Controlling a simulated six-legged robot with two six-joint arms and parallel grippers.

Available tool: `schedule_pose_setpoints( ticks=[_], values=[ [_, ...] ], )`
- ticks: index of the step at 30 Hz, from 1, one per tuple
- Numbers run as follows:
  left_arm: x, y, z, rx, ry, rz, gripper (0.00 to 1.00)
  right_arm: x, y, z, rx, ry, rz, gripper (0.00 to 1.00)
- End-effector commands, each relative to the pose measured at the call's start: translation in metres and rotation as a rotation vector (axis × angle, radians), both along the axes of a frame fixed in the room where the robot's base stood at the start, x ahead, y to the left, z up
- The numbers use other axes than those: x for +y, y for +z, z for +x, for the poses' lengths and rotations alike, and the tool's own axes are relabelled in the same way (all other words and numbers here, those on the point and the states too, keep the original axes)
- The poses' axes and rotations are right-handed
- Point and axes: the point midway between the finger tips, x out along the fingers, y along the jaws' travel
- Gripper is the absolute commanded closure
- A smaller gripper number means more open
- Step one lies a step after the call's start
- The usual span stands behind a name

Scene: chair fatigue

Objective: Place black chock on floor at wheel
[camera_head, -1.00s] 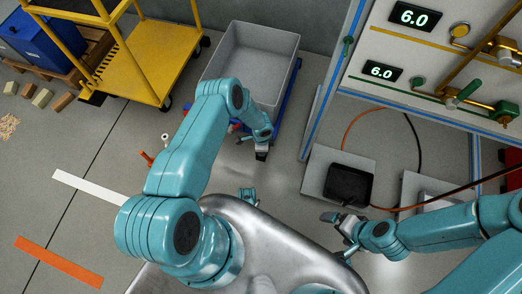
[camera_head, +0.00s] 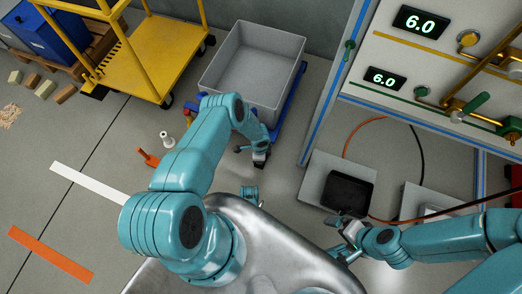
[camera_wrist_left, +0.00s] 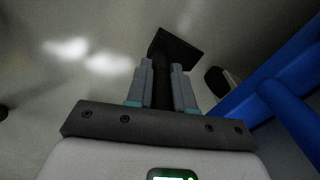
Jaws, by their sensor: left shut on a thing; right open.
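My left gripper (camera_head: 258,154) is low beside the near end of the blue trolley (camera_head: 292,104) in the head view. In the left wrist view its two fingers (camera_wrist_left: 162,85) are shut on the black chock (camera_wrist_left: 178,48), which sticks out past the fingertips. The chock is mostly hidden by the gripper in the head view. A dark wheel (camera_wrist_left: 217,80) with a pale part shows right of the chock, by the blue trolley frame (camera_wrist_left: 265,82). A gap shows between chock and wheel; floor contact is unclear. My right gripper (camera_head: 346,238) is open and empty.
A grey bin (camera_head: 232,75) sits on the trolley. A yellow cart (camera_head: 150,62) stands at the upper left. An orange object (camera_head: 148,158) and a white one (camera_head: 166,139) stand left of my arm. A test rig (camera_head: 440,75) stands right, with a black block (camera_head: 347,192) on a plate.

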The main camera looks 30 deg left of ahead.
Motion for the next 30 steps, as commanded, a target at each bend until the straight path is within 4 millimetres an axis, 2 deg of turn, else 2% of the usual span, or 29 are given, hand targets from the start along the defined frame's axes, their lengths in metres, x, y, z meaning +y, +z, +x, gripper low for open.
schedule_pose_setpoints(
  ticks=[8,9,11,19,22,26,30],
  values=[
    [0.001,-0.006,-0.003,0.0,-0.001,0.0,1.0,-0.001,-0.007,0.001,-0.002,-0.004,0.0,0.0],
    [0.001,-0.004,-0.003,0.0,0.0,0.0,0.68,-0.001,-0.005,0.001,-0.001,-0.005,0.0,0.0],
    [0.001,-0.004,-0.003,0.0,0.0,0.0,0.53,-0.001,-0.005,0.001,-0.001,-0.005,0.0,0.0],
    [0.0,-0.003,-0.002,0.001,0.0,-0.001,0.53,-0.001,-0.004,0.001,-0.001,-0.005,0.0,0.0],
    [0.0,0.004,-0.002,0.001,0.0,-0.001,0.53,0.0,0.003,0.0,0.0,-0.001,0.0,0.0],
    [0.0,0.031,-0.001,0.0,-0.001,0.0,0.53,0.001,0.02,-0.001,0.002,0.004,0.0,0.0],
    [0.0,0.066,0.0,-0.001,-0.001,0.0,0.53,0.001,0.041,-0.002,0.003,0.006,0.002,0.0]
  ],
)
